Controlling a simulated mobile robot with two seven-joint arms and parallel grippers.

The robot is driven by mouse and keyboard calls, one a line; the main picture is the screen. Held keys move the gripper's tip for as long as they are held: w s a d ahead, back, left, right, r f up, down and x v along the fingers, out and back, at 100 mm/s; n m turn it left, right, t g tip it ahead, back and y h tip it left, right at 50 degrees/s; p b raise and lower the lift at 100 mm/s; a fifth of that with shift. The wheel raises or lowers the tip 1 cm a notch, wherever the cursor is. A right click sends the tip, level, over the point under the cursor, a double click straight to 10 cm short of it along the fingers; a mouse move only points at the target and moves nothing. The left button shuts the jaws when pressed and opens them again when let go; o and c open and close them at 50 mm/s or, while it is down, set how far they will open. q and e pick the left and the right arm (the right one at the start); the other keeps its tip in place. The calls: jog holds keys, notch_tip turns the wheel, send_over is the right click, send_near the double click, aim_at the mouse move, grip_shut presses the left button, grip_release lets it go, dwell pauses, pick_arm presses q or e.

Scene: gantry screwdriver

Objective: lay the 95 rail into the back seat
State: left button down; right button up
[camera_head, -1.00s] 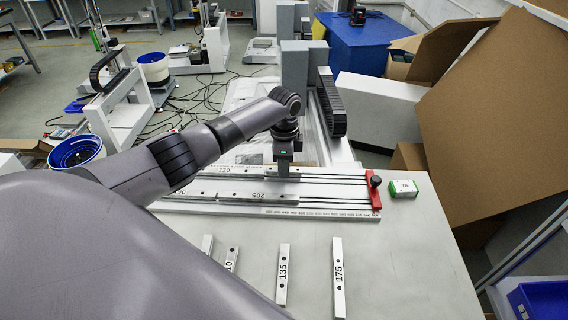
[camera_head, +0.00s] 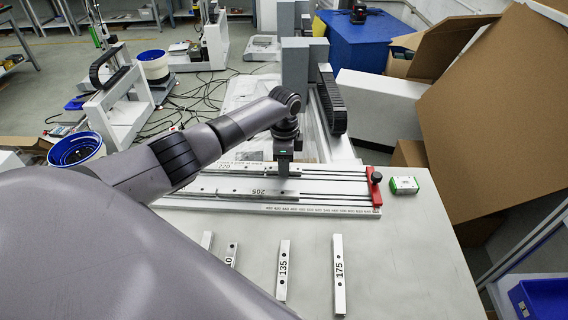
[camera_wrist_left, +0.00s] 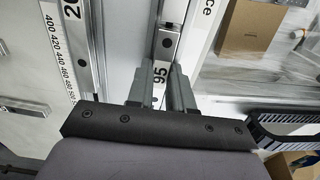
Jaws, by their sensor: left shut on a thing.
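My left gripper (camera_head: 283,174) is low over the back track of the slotted fixture (camera_head: 335,207), pointing down. In the left wrist view its two fingers (camera_wrist_left: 162,88) are shut on the 95 rail (camera_wrist_left: 159,76), with the printed 95 showing between them. The rail lies in line with the track; whether it touches the seat floor, I cannot tell. In the head view the gripper hides most of it. A 220 rail (camera_head: 224,167) is in the back track left of the gripper. A 205 rail (camera_head: 258,191) is in the front track. My right gripper is out of view.
A red end stop (camera_head: 374,188) with a black knob closes the fixture's right end. A small green-and-white block (camera_head: 404,185) stands right of it. Loose rails, including the 135 rail (camera_head: 283,270) and the 175 rail (camera_head: 339,272), lie in front. The table's right front is clear.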

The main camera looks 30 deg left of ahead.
pick_arm(q)
jog(key=c, duration=0.9)
grip_release()
jog(key=shift+f, duration=0.1)
notch_tip(320, 180, up, 7)
jog(key=shift+r, duration=0.15)
jog(key=shift+p, duration=0.3)
notch_tip(320, 180, up, 7)
jog(key=p, duration=0.4)
jog(key=shift+p, duration=0.35)
